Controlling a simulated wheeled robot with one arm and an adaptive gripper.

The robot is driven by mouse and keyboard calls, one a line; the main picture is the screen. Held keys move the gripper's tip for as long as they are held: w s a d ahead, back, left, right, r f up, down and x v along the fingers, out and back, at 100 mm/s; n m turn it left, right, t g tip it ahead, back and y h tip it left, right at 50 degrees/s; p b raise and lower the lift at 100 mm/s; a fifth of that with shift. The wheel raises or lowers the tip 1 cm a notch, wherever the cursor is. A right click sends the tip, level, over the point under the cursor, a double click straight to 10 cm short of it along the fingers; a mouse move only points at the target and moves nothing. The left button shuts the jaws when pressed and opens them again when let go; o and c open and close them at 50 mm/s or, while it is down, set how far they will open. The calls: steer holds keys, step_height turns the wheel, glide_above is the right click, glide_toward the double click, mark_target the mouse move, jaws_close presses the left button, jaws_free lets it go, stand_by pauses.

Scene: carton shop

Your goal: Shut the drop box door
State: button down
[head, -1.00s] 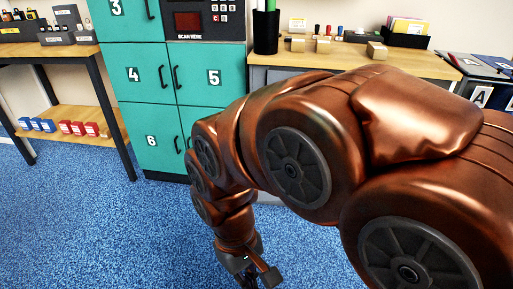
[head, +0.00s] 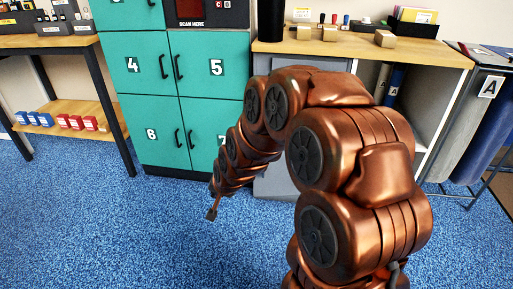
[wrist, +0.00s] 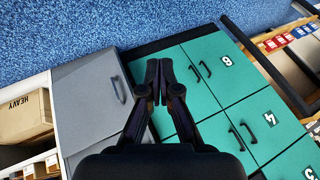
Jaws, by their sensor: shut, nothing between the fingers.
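No label in either view names the drop box. A grey cabinet front (wrist: 88,98) with a dark handle shows left of my gripper in the wrist view. In the head view my gripper (head: 212,208) hangs low.
A wooden desk (head: 440,55) with small cartons stands right of the lockers. A shelf table (head: 70,90) with red and blue boxes stands at left. A cardboard carton marked HEAVY (wrist: 24,118) sits beside the grey cabinet. The blue carpet (head: 130,235) in front is clear.

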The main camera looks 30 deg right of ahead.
steer(key=w+d+f+m+t+h+b, duration=0.1)
steer(key=w+d+f+m+t+b, duration=0.25)
steer(key=w, duration=0.55)
steer(key=w+d+f+m+t+h+b, duration=0.1)
steer(key=w+d+f+m+t+h, duration=0.2)
steer(key=d, duration=0.4)
steer(key=d+f+m+t+h+b, duration=0.1)
steer(key=d+m+h, duration=0.1)
steer(key=d+m, duration=0.4)
steer(key=w+d+f+m+t+h+b, duration=0.1)
steer(key=w+d+m+t+h, duration=0.15)
steer(key=d, duration=0.45)
steer(key=b+x, duration=0.4)
steer(key=x, duration=0.9)
steer(key=shift+s+d+f+g, duration=0.2)
steer(key=shift+d+f+g, duration=0.15)
steer(key=shift+f+g, duration=0.05)
steer(key=shift+h, duration=0.35)
